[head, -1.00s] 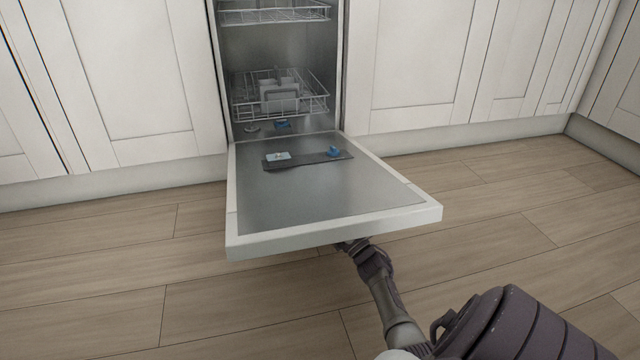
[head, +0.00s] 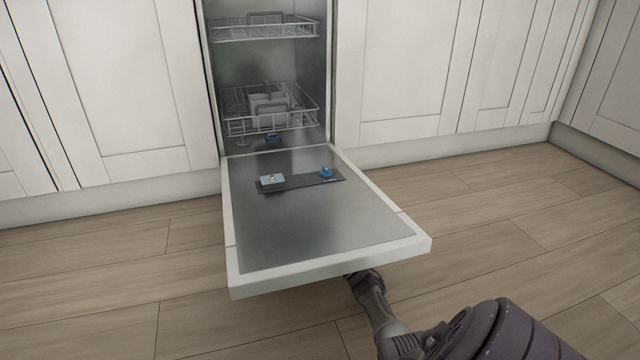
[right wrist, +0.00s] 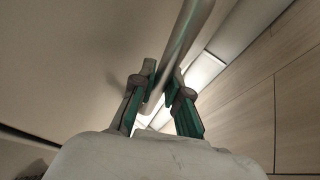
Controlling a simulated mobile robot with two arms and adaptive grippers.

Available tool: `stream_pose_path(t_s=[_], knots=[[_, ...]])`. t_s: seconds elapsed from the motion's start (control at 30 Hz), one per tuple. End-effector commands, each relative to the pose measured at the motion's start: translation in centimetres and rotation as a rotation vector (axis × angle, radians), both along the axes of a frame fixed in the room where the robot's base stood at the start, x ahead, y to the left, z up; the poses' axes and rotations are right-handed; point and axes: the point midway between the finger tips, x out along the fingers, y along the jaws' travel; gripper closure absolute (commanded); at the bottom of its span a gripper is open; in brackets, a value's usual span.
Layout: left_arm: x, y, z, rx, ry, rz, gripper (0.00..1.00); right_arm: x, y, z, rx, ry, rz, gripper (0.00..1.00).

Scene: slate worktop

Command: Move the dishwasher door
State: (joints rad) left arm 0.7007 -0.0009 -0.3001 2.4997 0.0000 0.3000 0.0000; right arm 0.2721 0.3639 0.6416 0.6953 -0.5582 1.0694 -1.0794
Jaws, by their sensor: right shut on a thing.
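The dishwasher door (head: 315,225) is folded down and sticks out into the room from the dishwasher (head: 268,60), with its metal inner face upward and a white rim. My right gripper (head: 360,277) reaches under the front edge of the door, mostly hidden by it in the head view. In the right wrist view, the green-padded fingers of my right gripper (right wrist: 162,82) are closed around a round bar handle (right wrist: 184,40) on the door's outer side. My left gripper is in neither view.
The upper rack (head: 262,30) and lower rack (head: 268,108) are inside the dishwasher. White cabinets (head: 410,60) flank it on both sides. The wooden floor (head: 490,225) around the door is clear.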

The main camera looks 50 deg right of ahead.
Motion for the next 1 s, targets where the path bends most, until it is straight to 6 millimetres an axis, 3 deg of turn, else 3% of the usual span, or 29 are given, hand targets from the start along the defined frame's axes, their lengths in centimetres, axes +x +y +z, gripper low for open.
stream_pose_path(t_s=[0.03, 0.2, 0.63, 1.0], knots=[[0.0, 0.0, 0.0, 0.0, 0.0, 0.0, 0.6, 0.0, 0.0, -0.1, 0.0, 0.002, 0.0, 0.84], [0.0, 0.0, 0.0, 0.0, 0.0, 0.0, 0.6, 0.0, 0.0, 0.0, 0.0, 0.001, 0.0, 0.6], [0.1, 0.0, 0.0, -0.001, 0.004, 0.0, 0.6, 0.0, 0.0, 0.7, -0.002, -0.001, 0.002, 0.6], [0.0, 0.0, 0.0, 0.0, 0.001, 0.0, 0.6, 0.0, -0.1, 6.3, -0.007, -0.01, 0.002, 0.6]])
